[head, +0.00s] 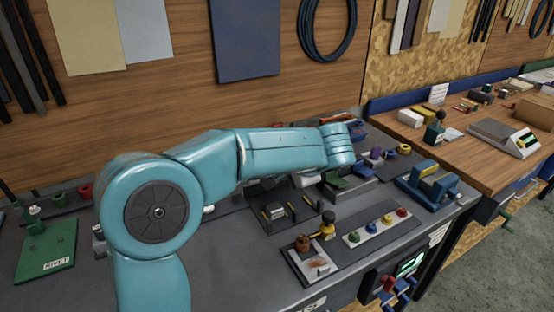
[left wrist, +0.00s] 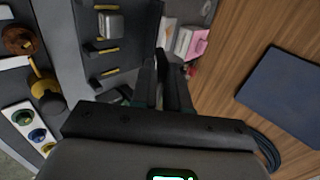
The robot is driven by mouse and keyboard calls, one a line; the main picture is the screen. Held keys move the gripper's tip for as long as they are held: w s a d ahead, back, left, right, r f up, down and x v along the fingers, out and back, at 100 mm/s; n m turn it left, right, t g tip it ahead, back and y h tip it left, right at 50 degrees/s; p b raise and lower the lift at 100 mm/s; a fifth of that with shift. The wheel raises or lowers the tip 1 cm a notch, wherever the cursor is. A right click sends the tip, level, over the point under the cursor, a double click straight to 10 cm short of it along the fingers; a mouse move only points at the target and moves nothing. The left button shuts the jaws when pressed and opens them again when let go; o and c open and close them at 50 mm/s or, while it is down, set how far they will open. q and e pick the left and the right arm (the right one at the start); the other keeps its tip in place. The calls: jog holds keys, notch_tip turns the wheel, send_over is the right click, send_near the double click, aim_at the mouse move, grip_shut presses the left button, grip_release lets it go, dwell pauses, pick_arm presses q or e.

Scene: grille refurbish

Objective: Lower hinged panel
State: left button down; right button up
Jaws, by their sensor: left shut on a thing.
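My left arm reaches across the bench from the left in the head view. Its wrist hides the gripper there. In the left wrist view my left gripper (left wrist: 163,78) has its dark fingers close together on a thin greyish piece, mostly hidden between them. I cannot tell whether that piece is part of the hinged panel, and I cannot make out a hinged panel in either view. A dark tool board (left wrist: 133,55) with yellow-marked pieces lies beside the fingers; it also shows in the head view (head: 291,217). My right gripper is not in view.
A tray with several coloured knobs (head: 380,229) and a small board with a brown knob (head: 310,266) stand near the bench front. A blue fixture (head: 428,186) is at the right. A green rivet stand (head: 45,254) is at the left. A wooden wall rises behind.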

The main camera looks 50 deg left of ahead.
pick_arm(q)
jog(key=shift+d+f, duration=0.1)
jog(key=b, duration=0.1)
jog(key=d+f+b, duration=0.1)
jog(key=shift+s+d+f+y+b, duration=0.15)
jog(key=shift+s+f+y+b, duration=0.05)
jog(key=shift+f+y+b, duration=0.1)
jog(key=c, duration=1.2)
grip_release()
